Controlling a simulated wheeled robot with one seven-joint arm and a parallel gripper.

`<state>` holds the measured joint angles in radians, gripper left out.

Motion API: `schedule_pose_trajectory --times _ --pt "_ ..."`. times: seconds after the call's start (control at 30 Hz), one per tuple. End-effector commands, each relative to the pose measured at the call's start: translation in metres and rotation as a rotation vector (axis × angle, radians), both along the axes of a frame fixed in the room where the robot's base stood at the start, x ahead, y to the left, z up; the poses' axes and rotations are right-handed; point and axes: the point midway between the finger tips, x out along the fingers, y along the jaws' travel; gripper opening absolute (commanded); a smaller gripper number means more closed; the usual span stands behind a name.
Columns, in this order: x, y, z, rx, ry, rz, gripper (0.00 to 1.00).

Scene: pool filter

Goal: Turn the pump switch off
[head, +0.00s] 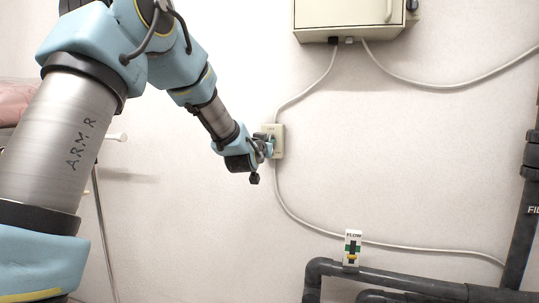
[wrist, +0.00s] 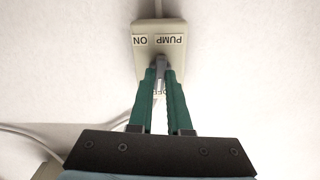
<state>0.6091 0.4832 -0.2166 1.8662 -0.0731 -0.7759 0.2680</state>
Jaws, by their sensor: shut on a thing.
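The pump switch is a cream box (head: 278,142) on the wall, with a cable running above and below it. In the wrist view the box (wrist: 177,25) appears upside down, with "PUMP" and "ON" labels at the top of the picture and a partly hidden "OFF" label between the fingers. My gripper (wrist: 161,72) has its two green fingers closed around the small grey switch lever (wrist: 160,61). I cannot tell for sure which way the lever leans. In the head view my gripper (head: 268,147) is at the box and hides part of it.
A beige electrical cabinet (head: 351,18) hangs above on the wall. Grey cable (head: 297,212) curves down to the right. A flow gauge (head: 352,248) stands on dark pipes (head: 420,281) at the lower right. The wall around the switch is clear.

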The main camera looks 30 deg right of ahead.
Motion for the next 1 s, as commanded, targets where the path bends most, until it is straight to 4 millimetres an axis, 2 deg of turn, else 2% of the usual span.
schedule_pose_trajectory --times 0.03,0.07,0.23,0.53,1.0 --pt "0.001 0.001 -0.006 -0.048 0.043 0.001 0.00" --pt "0.000 0.000 -0.002 -0.050 0.048 0.000 0.18" --pt "0.000 0.000 0.000 -0.044 0.042 0.000 0.36" --pt "-0.003 0.003 -0.002 -0.042 0.041 0.000 0.36" --pt "-0.040 0.037 -0.002 -0.043 0.039 0.000 0.36"
